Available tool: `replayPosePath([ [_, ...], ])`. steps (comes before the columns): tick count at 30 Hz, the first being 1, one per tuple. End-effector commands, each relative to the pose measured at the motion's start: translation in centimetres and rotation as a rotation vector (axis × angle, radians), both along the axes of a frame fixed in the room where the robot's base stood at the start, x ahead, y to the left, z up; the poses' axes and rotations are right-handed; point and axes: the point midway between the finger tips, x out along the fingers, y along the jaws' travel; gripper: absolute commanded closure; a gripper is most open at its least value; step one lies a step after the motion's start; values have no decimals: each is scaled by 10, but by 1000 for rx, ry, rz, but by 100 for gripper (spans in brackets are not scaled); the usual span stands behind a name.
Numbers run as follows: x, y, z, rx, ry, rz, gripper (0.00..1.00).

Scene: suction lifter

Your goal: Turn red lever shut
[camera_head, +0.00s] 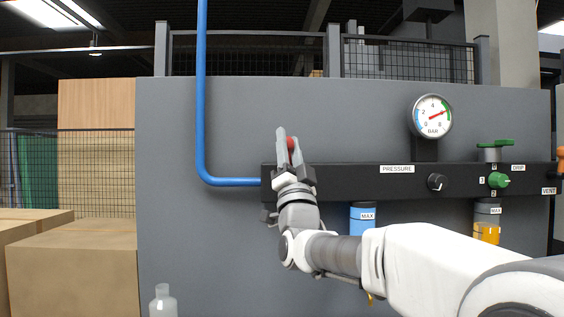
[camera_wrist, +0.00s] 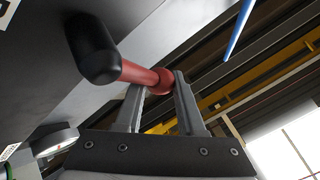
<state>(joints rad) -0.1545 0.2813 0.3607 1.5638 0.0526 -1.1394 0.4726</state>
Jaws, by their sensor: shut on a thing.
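The red lever (camera_wrist: 138,73) shows in the wrist view as a red rod with a thick black end (camera_wrist: 92,48). In the head view only a small red part (camera_head: 291,143) shows at the left end of the black panel; my gripper hides the rest. My gripper (camera_head: 288,142) is raised in front of that end of the panel. In the wrist view its two fingers (camera_wrist: 160,84) stand on either side of the red part, shut on it. The black end sticks out beyond the fingers to the upper left.
A gauge (camera_head: 432,115) stands above. A blue pipe (camera_head: 201,90) runs left of my gripper. Cardboard boxes (camera_head: 75,265) stand left.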

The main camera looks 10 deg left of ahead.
Motion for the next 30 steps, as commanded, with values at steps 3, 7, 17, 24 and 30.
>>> replayPosePath([
  [3,3,0,-8,35,21,4,100],
  [7,3,-2,-7,60,29,4,100],
  [17,4,-3,-5,74,31,4,100],
  [24,3,-3,-4,75,29,4,48],
  [30,2,-4,-2,75,24,2,32],
])
